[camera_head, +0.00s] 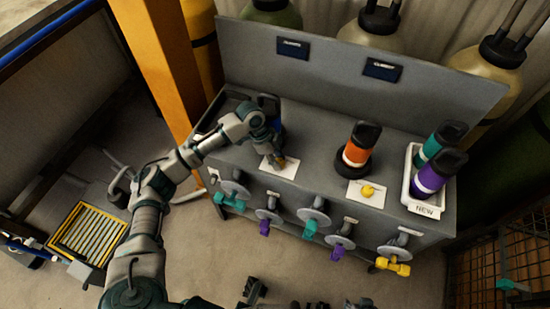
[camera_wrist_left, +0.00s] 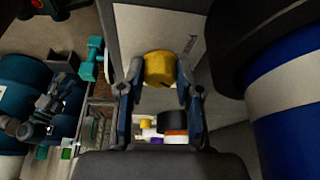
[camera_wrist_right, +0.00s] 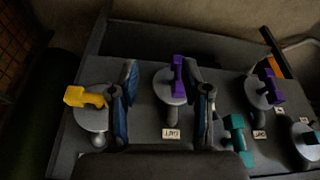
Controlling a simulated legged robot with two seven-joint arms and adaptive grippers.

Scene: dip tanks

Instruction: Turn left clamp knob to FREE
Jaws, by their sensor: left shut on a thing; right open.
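The left clamp knob (camera_wrist_left: 159,68) is yellow and sits on a white plate on the grey bench top. My left gripper (camera_head: 278,159) reaches down over it and is shut on it, a finger on each side in the left wrist view. The gripper hides most of the knob in the head view, and I cannot read its marks. A blue-and-white canister (camera_wrist_left: 295,100) stands close beside it. The other yellow knob (camera_head: 368,190) sits on a plate before the orange canister (camera_head: 360,147). My right gripper (camera_wrist_right: 162,100) is open and empty, above the valve row.
Valves with teal, purple and yellow handles (camera_head: 393,265) line the bench front. A white tray (camera_head: 423,209) marked NEW holds a teal and a purple canister at the right. An upright grey panel (camera_head: 340,68) closes the bench's back. An orange post (camera_head: 157,55) stands left.

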